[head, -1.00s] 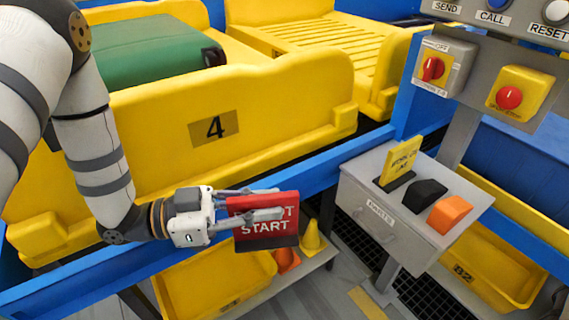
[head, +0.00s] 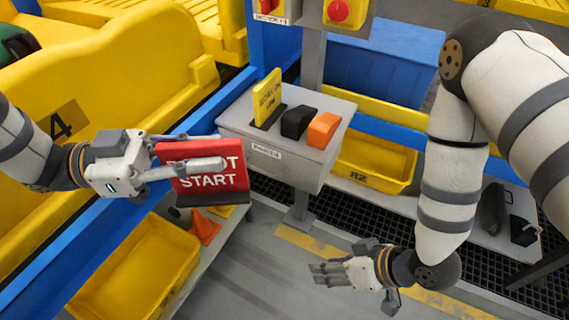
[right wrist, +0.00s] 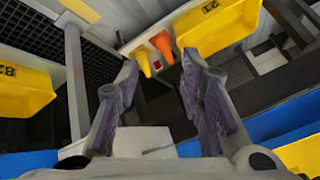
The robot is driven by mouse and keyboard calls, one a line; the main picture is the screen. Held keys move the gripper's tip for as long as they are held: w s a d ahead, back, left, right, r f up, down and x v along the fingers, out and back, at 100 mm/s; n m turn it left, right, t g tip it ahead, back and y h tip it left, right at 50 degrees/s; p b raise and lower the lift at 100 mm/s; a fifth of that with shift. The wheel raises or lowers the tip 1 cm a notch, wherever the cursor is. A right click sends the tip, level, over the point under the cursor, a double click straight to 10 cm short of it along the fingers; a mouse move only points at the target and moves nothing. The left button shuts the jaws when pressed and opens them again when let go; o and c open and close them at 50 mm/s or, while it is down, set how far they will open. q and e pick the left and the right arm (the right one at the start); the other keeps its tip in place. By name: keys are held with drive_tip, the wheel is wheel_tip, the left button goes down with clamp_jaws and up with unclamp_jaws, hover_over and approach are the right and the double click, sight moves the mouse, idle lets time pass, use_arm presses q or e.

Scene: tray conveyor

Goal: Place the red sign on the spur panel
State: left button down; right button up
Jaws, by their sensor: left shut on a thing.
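My left gripper (head: 185,160) is shut on the red sign (head: 222,180), which has white lettering ending in "START" and a dark base strip. It holds the sign upright near the blue conveyor rail, left of the grey box; a finger covers part of the lettering. My right gripper (head: 322,273) is low in front of the grey box, empty. In the right wrist view its fingers (right wrist: 160,78) are apart with nothing between them. I cannot read any spur label; a rotary switch (head: 270,8) and a red button (head: 338,10) on the grey post are cut off at the top.
A grey box (head: 265,155) holds a yellow sign (head: 267,97), a black piece (head: 297,122) and an orange piece (head: 323,129). Yellow bins (head: 130,270) and an orange cone (head: 205,228) sit on low shelves. Open floor lies in front.

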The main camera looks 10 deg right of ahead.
sight(171, 181)
drive_tip(key=w+a+r+n+t+y, duration=0.2)
drive_tip(key=w+a+r+n+y, duration=0.25)
drive_tip(key=w+r, duration=0.45)
drive_tip(key=s+a+r+n+g+y, duration=0.1)
drive_tip(key=a+r+n+g+y, duration=0.15)
drive_tip(key=r+n+y, duration=0.4)
drive_tip(key=s+a+r+n+g+y, duration=0.1)
drive_tip(key=r+n+g, duration=0.25)
drive_tip(key=r, duration=0.55)
drive_tip(key=shift+m, duration=0.35)
drive_tip(key=a, duration=1.1)
drive_tip(key=shift+w+a+f, duration=0.2)
drive_tip(key=shift+a+f, duration=0.05)
drive_tip(key=shift+a, duration=0.1)
drive_tip(key=shift+c, duration=0.6)
clamp_jaws()
use_arm(q)
drive_tip(key=c, duration=1.6)
unclamp_jaws()
